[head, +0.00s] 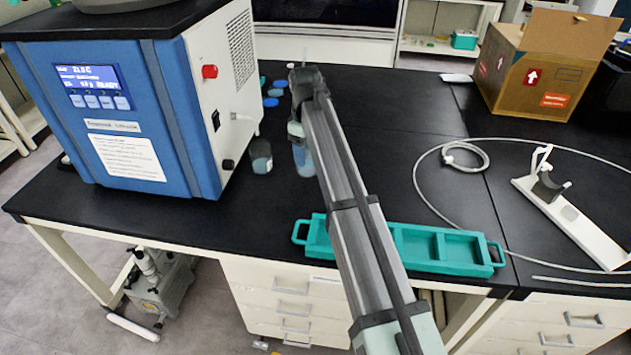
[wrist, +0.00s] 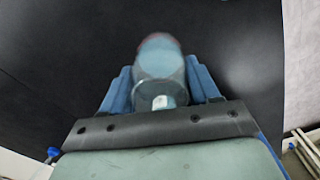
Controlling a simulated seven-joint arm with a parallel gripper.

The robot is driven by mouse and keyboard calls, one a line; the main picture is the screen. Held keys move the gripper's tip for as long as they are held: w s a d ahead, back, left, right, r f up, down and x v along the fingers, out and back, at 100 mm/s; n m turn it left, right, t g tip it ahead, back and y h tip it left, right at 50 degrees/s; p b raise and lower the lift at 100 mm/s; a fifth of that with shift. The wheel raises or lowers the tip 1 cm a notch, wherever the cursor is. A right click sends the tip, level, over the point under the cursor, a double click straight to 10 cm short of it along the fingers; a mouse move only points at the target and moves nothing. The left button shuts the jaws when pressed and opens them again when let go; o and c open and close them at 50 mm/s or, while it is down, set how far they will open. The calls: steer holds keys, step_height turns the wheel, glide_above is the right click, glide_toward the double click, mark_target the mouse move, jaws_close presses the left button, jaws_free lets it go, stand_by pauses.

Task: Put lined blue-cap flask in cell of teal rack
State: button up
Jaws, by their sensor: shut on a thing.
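My gripper (head: 298,140) is shut on a flask with a bluish body (head: 305,162). It hangs over the black bench, to the right of the freeze dryer, largely behind my arm. In the wrist view the flask (wrist: 159,65) sits between the two blue fingers (wrist: 160,88), with a small pale patch near its lower end. I cannot make out its cap or any lines. The teal rack (head: 312,240) lies near the bench's front edge, apart from the gripper, with my arm crossing over its left part. The rack cells I can see look empty.
Several blue-capped flasks (head: 270,102) stand farther back. A cardboard box (head: 535,75), a looped tube (head: 418,175) and a white stand (head: 590,235) are at right. The bench between flask and rack is clear.

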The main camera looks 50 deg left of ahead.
steer(key=shift+w+d+r, duration=0.45)
steer(key=shift+d+r, duration=0.2)
steer(key=s+d+m, duration=0.1)
steer(key=s+d, duration=0.1)
steer(key=d, duration=0.6)
steer(key=s+d+m, duration=0.1)
steer(key=s+d, duration=0.2)
steer(key=d, duration=0.5)
steer(key=shift+d+f+m, duration=0.1)
steer(key=shift+f+m, duration=0.3)
steer(key=shift+f, duration=1.3)
steer(key=shift+d+f+m, duration=0.15)
steer(key=shift+f+m, duration=0.25)
steer(key=shift+f, duration=1.3)
steer(key=shift+d+f+m, duration=0.1)
steer(key=shift+f+m, duration=0.3)
steer(key=shift+f, duration=1.3)
steer(key=shift+f, duration=0.1)
steer(key=o, duration=1.1)
steer(key=shift+o, duration=0.2)
step_height(320, 180, up, 12)
